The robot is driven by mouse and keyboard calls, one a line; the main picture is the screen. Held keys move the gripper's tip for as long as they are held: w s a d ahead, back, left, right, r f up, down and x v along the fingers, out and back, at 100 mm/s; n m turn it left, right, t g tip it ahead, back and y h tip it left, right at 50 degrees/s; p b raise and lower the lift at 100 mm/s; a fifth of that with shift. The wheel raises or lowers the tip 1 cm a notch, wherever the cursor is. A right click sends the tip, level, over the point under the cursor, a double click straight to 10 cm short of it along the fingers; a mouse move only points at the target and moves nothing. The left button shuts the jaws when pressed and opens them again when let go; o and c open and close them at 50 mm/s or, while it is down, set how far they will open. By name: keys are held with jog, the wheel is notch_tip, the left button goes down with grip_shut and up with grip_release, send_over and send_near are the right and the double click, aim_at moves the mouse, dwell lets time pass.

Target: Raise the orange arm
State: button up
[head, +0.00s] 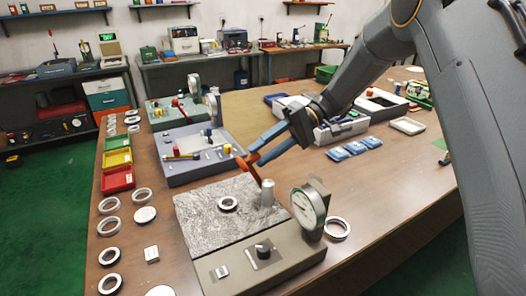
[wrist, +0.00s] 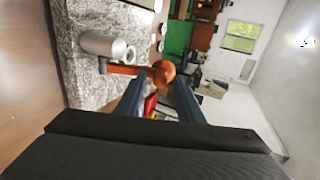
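The orange arm (head: 250,168) is a short bar with a round knob, beside a metal post (head: 267,193) on the granite plate (head: 200,212) of the gauge stand. In the wrist view the bar (wrist: 122,69) runs from near the metal cylinder (wrist: 105,46) to the orange knob (wrist: 162,73). My gripper (head: 254,157) reaches in from the upper right. Its two blue fingers lie on either side of the knob, which fills the gap at the fingertips (wrist: 160,82); they appear shut on it. The bar's joint at the post is partly hidden.
A dial gauge (head: 307,208) stands right of the plate, close to the post. A ring (head: 228,204) lies on the plate. A grey fixture (head: 195,155) with levers stands behind. Loose rings and coloured bins (head: 117,160) line the left table edge.

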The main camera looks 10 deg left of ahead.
jog(key=b+v, duration=0.2)
jog(key=v, duration=0.5)
jog(key=shift+w+d, duration=0.25)
jog(key=shift+r, duration=0.1)
jog(key=s+d+f+m+t+h, duration=0.2)
jog(key=s+d+f+t+h, duration=0.1)
jog(key=s+d, duration=0.4)
jog(key=s+d+f+m+t+h, duration=0.3)
jog(key=s+d+f, duration=0.2)
jog(key=d, duration=0.7)
jog(key=s+d+f+m+t+h, duration=0.3)
jog(key=s+d+f, duration=0.2)
jog(key=s+d, duration=0.5)
jog(key=shift+h, duration=0.4)
jog(key=shift+c, duration=0.5)
